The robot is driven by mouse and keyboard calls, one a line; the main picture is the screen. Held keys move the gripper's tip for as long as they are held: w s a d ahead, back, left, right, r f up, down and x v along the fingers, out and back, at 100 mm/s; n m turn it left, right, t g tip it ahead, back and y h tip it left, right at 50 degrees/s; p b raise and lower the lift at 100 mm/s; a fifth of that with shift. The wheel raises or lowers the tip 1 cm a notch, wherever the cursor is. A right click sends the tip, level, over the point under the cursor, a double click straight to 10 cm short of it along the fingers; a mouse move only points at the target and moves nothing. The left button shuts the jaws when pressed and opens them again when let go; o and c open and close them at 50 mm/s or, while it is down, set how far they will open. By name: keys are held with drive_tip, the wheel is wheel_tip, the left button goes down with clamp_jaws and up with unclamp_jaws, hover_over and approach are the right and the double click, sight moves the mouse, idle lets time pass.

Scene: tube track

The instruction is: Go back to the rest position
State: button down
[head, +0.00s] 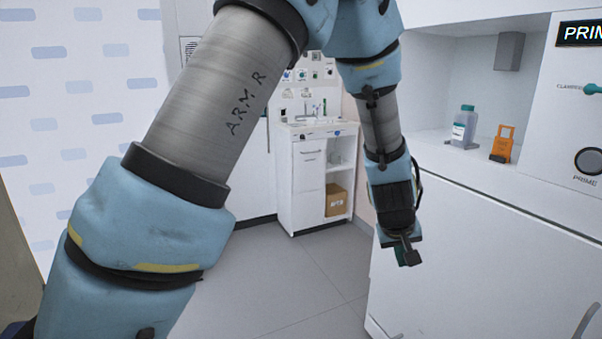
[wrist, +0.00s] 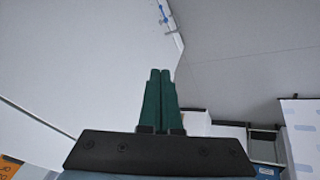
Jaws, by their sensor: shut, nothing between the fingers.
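My gripper (head: 408,256) hangs at the end of my arm in the head view, pointing down in front of the white cabinet on the right. It is empty. In the wrist view its two green fingers (wrist: 160,80) are together with nothing between them. Grey floor and white cabinet fronts lie beyond the fingertips. My arm crosses the left and middle of the head view and hides part of the room behind it.
On the right counter stand a bottle with a teal cap (head: 465,127) and an orange item (head: 502,144). A panel with a black knob (head: 589,161) is at far right. A white sink cabinet (head: 309,185) with a cardboard box (head: 336,200) stands behind. Grey floor (head: 270,280) is clear.

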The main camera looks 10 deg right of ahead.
drive_tip(key=w+a+r+n+y, duration=0.15)
drive_tip(key=w+a, duration=0.25)
drive_tip(key=a, duration=0.7)
drive_tip(key=w+a+r+y, duration=0.1)
drive_tip(key=w+a+r, duration=0.25)
drive_tip(key=a, duration=0.75)
drive_tip(key=s+a+y, duration=0.1)
drive_tip(key=s+a, duration=0.1)
drive_tip(key=a, duration=0.8)
drive_tip(key=s+a+r+g+y, duration=0.1)
drive_tip(key=s+a, duration=0.2)
drive_tip(key=a, duration=0.8)
drive_tip(key=shift+n, duration=0.45)
drive_tip(key=shift+d+r, duration=0.1)
